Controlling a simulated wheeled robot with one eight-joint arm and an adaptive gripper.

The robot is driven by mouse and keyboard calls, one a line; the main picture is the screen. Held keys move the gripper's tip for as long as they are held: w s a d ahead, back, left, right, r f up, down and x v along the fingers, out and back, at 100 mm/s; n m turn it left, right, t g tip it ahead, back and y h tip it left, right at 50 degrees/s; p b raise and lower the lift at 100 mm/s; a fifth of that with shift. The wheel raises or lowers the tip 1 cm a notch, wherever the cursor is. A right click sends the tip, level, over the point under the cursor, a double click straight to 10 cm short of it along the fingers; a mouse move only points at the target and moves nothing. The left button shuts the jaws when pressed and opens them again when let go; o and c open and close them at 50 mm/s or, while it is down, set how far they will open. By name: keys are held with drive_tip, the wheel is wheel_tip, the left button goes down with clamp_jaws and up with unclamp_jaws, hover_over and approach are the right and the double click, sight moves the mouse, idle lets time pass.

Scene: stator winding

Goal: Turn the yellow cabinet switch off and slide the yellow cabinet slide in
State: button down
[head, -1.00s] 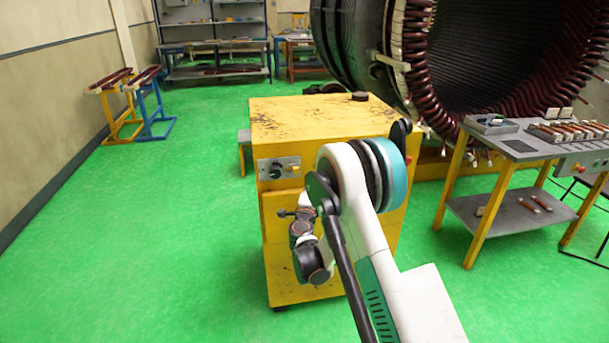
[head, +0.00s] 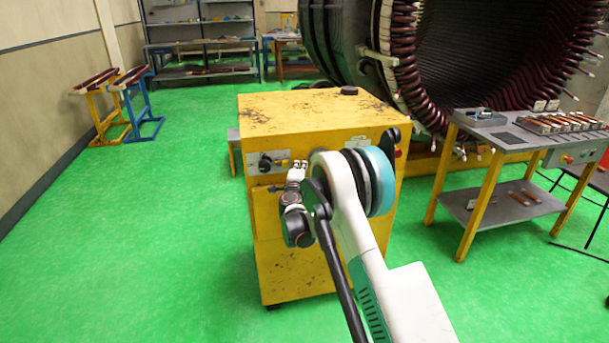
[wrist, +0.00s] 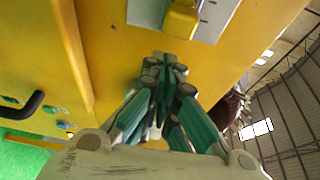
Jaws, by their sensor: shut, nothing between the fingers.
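The yellow cabinet (head: 330,110) stands in the middle of the head view. A grey panel (head: 253,168) on the upper left of its front carries a black knob (head: 265,162). In the wrist view, a yellow block (wrist: 181,19) sits on a pale plate with dark marks (wrist: 216,15) on the cabinet front. I cannot tell whether this block is the switch or the slide. My gripper (head: 298,164) points up, just right of the black knob. In the wrist view its green fingertips (wrist: 166,62) meet with nothing between them, just below the block; contact is unclear.
A black handle (wrist: 32,104) shows at the left of the wrist view. A grey-topped table (head: 500,130) with parts stands right of the cabinet. A large stator (head: 450,70) is behind. Green floor is clear on the left (head: 170,220).

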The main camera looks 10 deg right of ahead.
drive_tip(key=shift+a, duration=1)
drive_tip(key=shift+a+b, duration=0.4)
drive_tip(key=shift+a, duration=0.75)
drive_tip(key=d, duration=0.4)
drive_tip(key=shift+s+d+b, duration=0.15)
drive_tip(key=shift+d+b, duration=0.1)
drive_tip(key=shift+b, duration=0.15)
drive_tip(key=p+v, duration=0.2)
drive_tip(key=v, duration=0.8)
drive_tip(key=shift+p, duration=0.4)
